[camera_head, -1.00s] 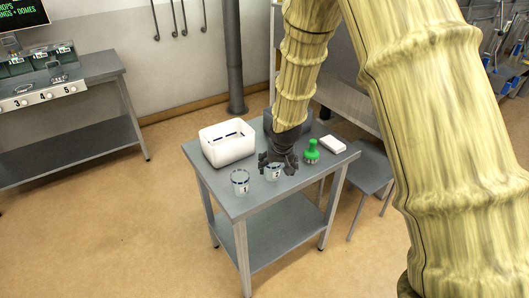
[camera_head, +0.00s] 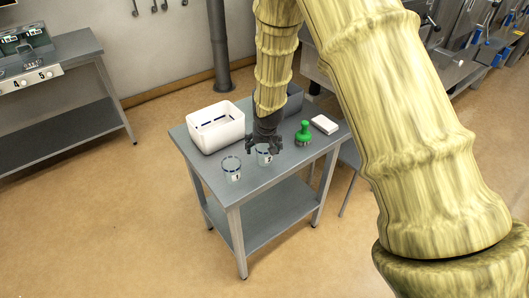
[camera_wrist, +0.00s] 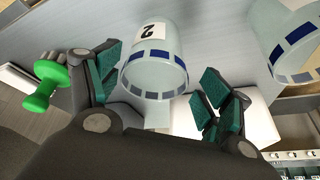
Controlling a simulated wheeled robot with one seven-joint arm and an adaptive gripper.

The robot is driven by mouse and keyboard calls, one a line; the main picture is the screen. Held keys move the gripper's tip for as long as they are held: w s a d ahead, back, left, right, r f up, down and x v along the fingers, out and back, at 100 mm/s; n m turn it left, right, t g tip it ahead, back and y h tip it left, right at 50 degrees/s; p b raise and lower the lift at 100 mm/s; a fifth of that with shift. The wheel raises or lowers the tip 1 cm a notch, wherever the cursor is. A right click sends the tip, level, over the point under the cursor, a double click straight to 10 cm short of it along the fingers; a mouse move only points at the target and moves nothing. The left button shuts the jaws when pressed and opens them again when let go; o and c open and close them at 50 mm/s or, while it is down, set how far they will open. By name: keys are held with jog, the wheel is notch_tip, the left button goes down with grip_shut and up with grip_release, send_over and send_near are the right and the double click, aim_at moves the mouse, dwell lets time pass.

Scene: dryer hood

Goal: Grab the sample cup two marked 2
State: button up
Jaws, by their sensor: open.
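Sample cup two (camera_wrist: 154,62) is a clear cup with blue marks around its rim and a white label reading 2. In the wrist view it stands between the open fingers of my gripper (camera_wrist: 162,90), with a gap to the fingers on each side. In the head view my gripper (camera_head: 264,143) is over the same cup (camera_head: 264,158) on the small grey table (camera_head: 262,183), partly covering it. A second, similar cup (camera_head: 231,168) stands to its left; it also shows at the right of the wrist view (camera_wrist: 290,40), its label not readable.
A white bin (camera_head: 215,128) stands at the table's back left, and a dark grey container (camera_head: 292,100) behind my gripper. The table's front is clear.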

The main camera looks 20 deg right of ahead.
jog(key=shift+w+d+f+p, duration=0.2)
jog(key=shift+f+p, duration=0.3)
jog(key=shift+f, duration=0.15)
jog(key=shift+w+d+f+p, duration=0.2)
jog(key=shift+f+p, duration=0.3)
jog(key=shift+f, duration=0.15)
jog(key=shift+p+x, duration=0.4)
jog(key=shift+x, duration=0.9)
jog(key=shift+s, duration=0.1)
jog(key=c, duration=0.9)
